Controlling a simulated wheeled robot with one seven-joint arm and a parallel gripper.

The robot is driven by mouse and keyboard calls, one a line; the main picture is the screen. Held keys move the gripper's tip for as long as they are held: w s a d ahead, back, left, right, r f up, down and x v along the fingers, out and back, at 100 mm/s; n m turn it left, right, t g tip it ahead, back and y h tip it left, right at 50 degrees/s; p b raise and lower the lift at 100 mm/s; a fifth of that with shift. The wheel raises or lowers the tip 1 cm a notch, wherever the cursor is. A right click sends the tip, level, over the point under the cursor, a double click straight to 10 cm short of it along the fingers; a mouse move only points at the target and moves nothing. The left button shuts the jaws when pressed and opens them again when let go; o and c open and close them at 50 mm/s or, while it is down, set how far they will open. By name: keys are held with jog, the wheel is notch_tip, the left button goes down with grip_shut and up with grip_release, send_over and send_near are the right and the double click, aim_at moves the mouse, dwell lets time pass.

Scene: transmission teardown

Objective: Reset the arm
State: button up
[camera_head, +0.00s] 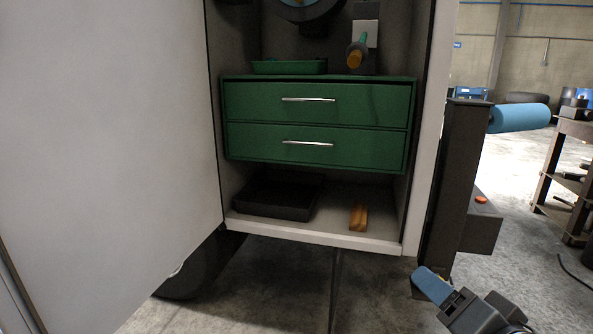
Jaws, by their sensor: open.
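My gripper (436,290) is at the lower right, in front of the cabinet's right side and low over the floor. Its blue finger points up and left, and its dark body runs off the bottom edge. It is open, and nothing shows in it. The two fingers overlap in this view, so the gap between them is hard to see. Most of my arm is out of view.
An open cabinet (330,238) holds a green two-drawer unit (315,122), both drawers shut. A black tray (275,198) and a wooden block (358,217) sit below. The open door (110,150) fills the left.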

jog(key=s+d+f+n+h, duration=0.1)
jog(key=s+f, duration=0.5)
jog(key=s, duration=0.3)
jog(key=s+f+n+h, duration=0.15)
jog(key=s+f, duration=0.35)
jog(key=s, duration=0.5)
jog(key=s+r+n+p, duration=0.1)
jog(key=s+n, duration=0.4)
jog(key=s, duration=1.2)
jog(key=shift+s+d+r+g, duration=0.25)
jog(key=shift+s+r+g, duration=0.15)
jog(key=shift+r, duration=0.3)
jog(key=shift+c, duration=0.2)
